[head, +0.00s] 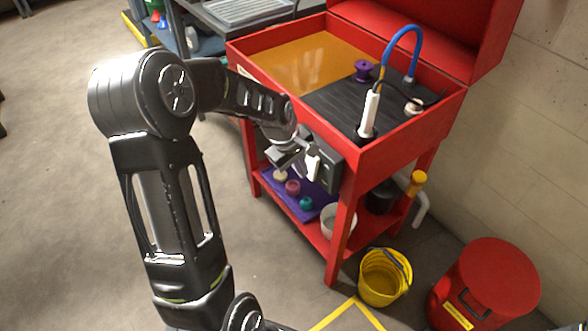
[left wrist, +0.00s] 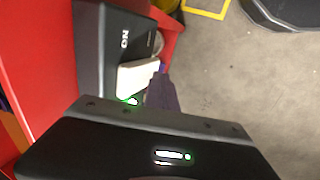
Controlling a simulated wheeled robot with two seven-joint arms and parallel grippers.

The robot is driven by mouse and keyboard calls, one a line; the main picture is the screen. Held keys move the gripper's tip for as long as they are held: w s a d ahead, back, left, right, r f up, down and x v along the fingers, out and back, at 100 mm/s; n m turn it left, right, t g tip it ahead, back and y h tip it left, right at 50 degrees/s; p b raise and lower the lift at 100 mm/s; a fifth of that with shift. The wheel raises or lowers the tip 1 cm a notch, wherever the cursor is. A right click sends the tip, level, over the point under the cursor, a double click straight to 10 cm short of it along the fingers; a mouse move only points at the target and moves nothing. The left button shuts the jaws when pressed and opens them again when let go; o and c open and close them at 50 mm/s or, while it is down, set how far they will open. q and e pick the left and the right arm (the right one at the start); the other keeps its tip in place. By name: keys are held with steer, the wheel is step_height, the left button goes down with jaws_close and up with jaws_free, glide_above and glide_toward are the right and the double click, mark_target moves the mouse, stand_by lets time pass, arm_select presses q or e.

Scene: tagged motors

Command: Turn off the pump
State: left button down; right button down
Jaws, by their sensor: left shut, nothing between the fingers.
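The pump's dark switch box (head: 329,172) is mounted on the front of the red parts washer (head: 400,137). In the left wrist view the box (left wrist: 90,50) shows the letters ON and a cream-coloured switch piece (left wrist: 138,77). My left gripper (head: 303,163) is at the box in the head view. In the left wrist view its shut, empty fingers (left wrist: 162,92) are right beside the cream piece. I cannot tell whether they touch it. The gripper body hides the lower part of the box. My right gripper is in neither view.
The washer basin holds a white brush (head: 369,113), a blue hose (head: 401,40) and a purple part (head: 364,70). Its lower shelf has small parts on a purple mat (head: 316,191). A yellow bucket (head: 383,285) and a red drum (head: 490,275) stand at right. Floor at left is clear.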

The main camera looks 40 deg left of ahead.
arm_select(q)
steer(key=shift+w+d+f, duration=0.1)
steer(key=shift+w+f, duration=0.2)
steer(key=shift+w, duration=0.05)
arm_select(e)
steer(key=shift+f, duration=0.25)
arm_select(q)
steer(key=shift+r, duration=0.15)
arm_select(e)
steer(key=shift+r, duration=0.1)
arm_select(q)
steer(key=shift+r+p, duration=0.35)
steer(key=shift+r, duration=0.35)
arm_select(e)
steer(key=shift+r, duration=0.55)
